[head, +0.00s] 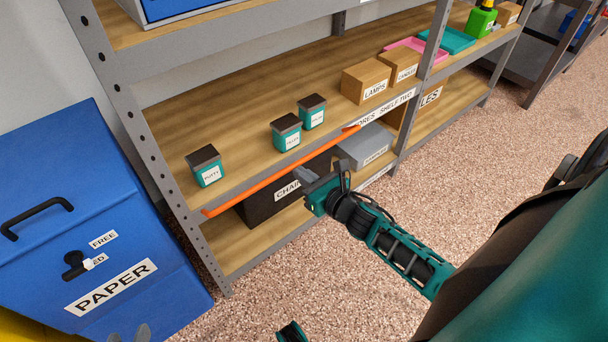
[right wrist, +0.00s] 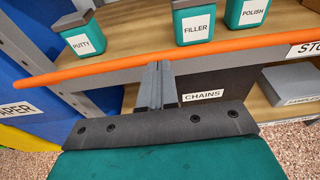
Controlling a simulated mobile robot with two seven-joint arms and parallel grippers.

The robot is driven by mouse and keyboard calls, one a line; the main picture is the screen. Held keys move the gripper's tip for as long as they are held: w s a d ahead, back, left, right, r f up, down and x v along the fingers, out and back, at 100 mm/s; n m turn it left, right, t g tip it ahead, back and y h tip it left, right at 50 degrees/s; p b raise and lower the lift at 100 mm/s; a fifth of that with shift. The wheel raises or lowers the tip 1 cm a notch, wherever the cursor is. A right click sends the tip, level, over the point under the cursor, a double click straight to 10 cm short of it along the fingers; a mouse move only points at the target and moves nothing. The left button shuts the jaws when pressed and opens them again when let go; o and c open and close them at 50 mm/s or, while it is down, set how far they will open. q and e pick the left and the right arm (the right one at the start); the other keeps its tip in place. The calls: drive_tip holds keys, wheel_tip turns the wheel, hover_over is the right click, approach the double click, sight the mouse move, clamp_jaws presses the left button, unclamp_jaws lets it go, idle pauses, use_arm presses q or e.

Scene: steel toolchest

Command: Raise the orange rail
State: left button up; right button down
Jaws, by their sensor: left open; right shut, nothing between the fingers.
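The orange rail (head: 265,179) runs along the front edge of the middle shelf, at about that shelf's height. It also crosses the right wrist view (right wrist: 105,68). My right gripper (head: 308,179) is shut and empty in front of the shelf. In the right wrist view its closed fingers (right wrist: 155,70) point at the rail, with their tips at its lower edge; I cannot tell whether they touch.
Putty (head: 208,174), filler (head: 286,140) and polish (head: 311,117) jars stand on the middle shelf (head: 245,150) behind the rail. A black chains box (head: 258,210) and a grey box (head: 364,147) sit below. A blue paper bin (head: 90,220) stands left. The speckled floor in front is clear.

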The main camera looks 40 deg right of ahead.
use_arm(q)
drive_tip(key=shift+a, duration=0.15)
idle(0.3)
drive_tip(key=shift+s+a+r+p, duration=0.1)
drive_tip(key=shift+r+p, duration=0.5)
drive_tip(key=shift+p, duration=0.25)
use_arm(e)
drive_tip(key=shift+w+r, duration=0.1)
drive_tip(key=shift+r, duration=0.2)
